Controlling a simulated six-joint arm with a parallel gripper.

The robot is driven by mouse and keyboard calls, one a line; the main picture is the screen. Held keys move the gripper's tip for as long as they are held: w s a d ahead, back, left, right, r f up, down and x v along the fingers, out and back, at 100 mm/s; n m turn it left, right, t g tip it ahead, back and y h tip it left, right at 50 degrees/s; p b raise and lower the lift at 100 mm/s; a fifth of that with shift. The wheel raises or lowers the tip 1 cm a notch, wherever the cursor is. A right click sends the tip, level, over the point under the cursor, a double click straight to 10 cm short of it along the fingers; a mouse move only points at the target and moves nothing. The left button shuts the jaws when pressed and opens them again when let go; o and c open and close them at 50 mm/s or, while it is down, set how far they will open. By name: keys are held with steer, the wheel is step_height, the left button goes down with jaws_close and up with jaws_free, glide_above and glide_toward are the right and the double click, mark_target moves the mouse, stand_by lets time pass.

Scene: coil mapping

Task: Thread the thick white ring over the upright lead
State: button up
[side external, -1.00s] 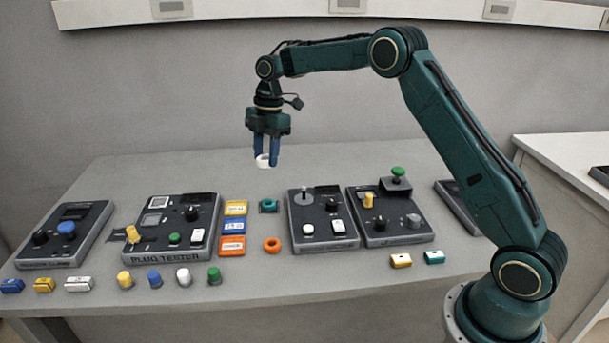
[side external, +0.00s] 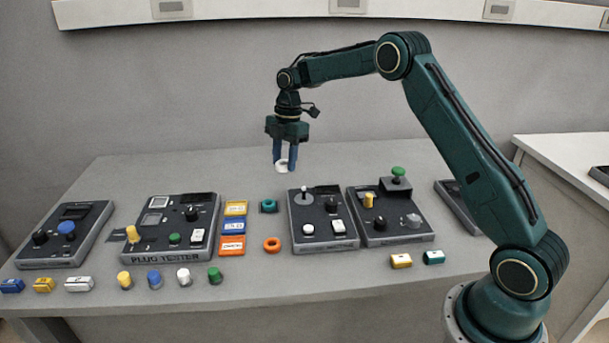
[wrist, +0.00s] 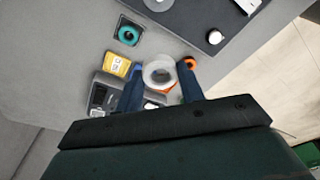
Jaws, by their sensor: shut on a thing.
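My gripper (side external: 285,165) is shut on the thick white ring (side external: 283,168) and holds it in the air above the back part of the table. In the wrist view the white ring (wrist: 159,74) sits between my two blue fingers, its hole visible. The upright lead (side external: 304,194) is a thin grey post with a light knob-like top. It stands on a round base on the dark panel in the middle, below and a little right of my gripper. The ring is apart from the lead. In the wrist view only part of that post (wrist: 248,4) shows at the top edge.
A teal ring (side external: 269,205) on a dark holder and an orange ring (side external: 271,244) lie left of the middle panel (side external: 322,242). A panel with a raised green button (side external: 398,171) stands to the right. The plug tester (side external: 170,254) is at left. The table behind the panels is clear.

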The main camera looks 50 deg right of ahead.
glide_above(304, 187)
steer(key=f, duration=0.4)
steer(key=shift+w+d, duration=0.1)
steer(key=shift+d, duration=0.25)
steer(key=shift+f, duration=0.15)
steer(key=shift+f, duration=2.45)
steer(key=shift+f, duration=0.5)
stand_by(0.5)
steer(key=o, duration=1.6)
steer(key=shift+c, duration=0.2)
steer(key=shift+r, duration=0.2)
